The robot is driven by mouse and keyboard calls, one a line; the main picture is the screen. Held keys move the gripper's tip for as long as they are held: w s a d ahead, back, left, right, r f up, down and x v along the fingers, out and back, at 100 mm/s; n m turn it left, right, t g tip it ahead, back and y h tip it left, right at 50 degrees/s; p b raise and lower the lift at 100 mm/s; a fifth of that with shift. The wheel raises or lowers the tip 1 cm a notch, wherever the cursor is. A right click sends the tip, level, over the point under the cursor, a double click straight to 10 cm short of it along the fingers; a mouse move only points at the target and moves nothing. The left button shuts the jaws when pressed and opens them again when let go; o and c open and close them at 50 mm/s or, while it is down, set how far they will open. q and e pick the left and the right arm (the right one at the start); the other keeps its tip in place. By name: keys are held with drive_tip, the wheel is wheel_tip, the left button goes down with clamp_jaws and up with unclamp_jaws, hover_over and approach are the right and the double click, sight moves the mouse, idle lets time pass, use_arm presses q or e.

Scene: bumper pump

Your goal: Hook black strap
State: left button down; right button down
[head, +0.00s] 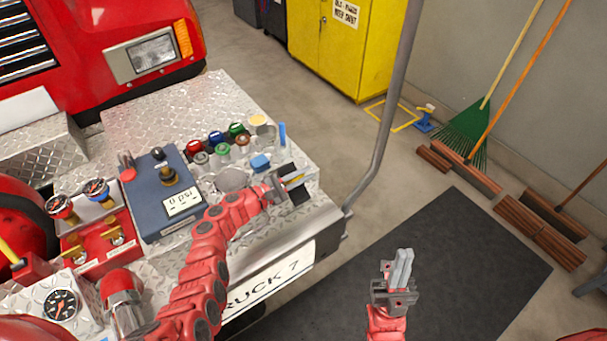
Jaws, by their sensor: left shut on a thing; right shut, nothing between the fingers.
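My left gripper (290,183) is above the right end of the silver diamond-plate bumper (130,110), near its front corner. It is shut on a small black piece, which looks like the black strap (299,196). Black shows on both sides of the fingers, with a thin yellowish strip between. The rest of the strap and any hook point cannot be made out. My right gripper (402,268) is shut and empty, pointing up over the dark floor mat (470,260), apart from the bumper.
Several coloured caps (215,138) and a blue-grey pump panel (165,195) stand on the bumper left of my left gripper. A grey pole (390,110) rises past the bumper's right corner. Brooms and a green rake (464,132) lean on the right wall. The mat area is clear.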

use_arm(q)
drive_tip(key=c, duration=0.9)
unclamp_jaws()
drive_tip(key=shift+b+v, duration=1.6)
drive_tip(key=shift+v, duration=7.05)
drive_tip(key=shift+r, duration=0.1)
drive_tip(key=shift+c, duration=0.3)
